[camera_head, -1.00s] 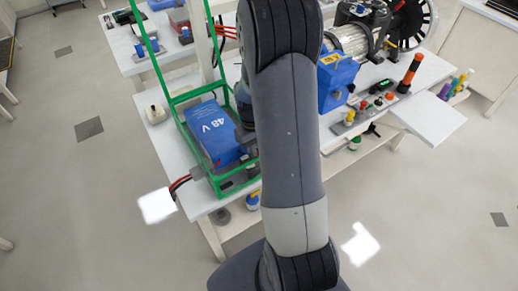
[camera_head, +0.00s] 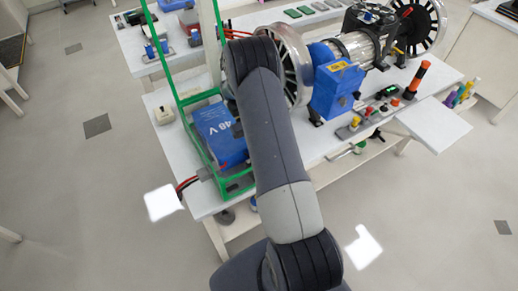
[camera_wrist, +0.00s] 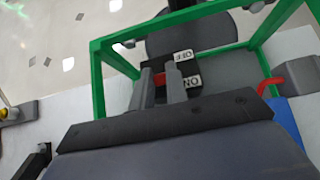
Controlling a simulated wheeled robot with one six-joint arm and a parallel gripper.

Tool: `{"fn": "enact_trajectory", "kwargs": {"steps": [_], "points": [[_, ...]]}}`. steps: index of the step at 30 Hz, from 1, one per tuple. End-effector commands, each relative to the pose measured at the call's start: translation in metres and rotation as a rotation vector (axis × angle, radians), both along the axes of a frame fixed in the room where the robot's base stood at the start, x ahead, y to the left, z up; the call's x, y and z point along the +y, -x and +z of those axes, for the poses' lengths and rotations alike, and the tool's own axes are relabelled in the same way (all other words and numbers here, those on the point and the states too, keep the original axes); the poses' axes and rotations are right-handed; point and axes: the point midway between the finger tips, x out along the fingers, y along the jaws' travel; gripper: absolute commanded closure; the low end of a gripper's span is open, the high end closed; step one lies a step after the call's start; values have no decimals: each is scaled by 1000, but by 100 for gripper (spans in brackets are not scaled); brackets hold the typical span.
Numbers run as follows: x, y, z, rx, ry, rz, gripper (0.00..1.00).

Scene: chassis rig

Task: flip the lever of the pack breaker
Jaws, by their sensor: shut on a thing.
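The blue 48 V pack (camera_head: 220,135) sits inside a green frame (camera_head: 181,108) on the near bench. The pack's breaker shows in the wrist view by its white OFF label (camera_wrist: 183,56) and ON label (camera_wrist: 192,82). My gripper (camera_wrist: 161,86) is at the breaker, beside these labels, with its two fingers close together. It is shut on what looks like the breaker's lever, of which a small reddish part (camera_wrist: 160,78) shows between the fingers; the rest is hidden. In the head view my arm hides the gripper and breaker.
Green frame bars (camera_wrist: 97,90) pass close around my gripper. Red and black cables (camera_head: 187,184) leave the pack's near left side. A blue box (camera_head: 333,92), a motor and spoked wheels stand to the right on the bench. Open floor lies left.

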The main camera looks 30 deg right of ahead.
Motion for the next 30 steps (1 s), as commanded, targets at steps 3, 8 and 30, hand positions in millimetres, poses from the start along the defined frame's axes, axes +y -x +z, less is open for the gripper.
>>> {"fn": "enact_trajectory", "kwargs": {"steps": [3,8,30], "points": [[0,-1,-1,13,1,1,100],[0,-2,0,19,1,1,100],[0,-1,0,20,1,0,64]]}}
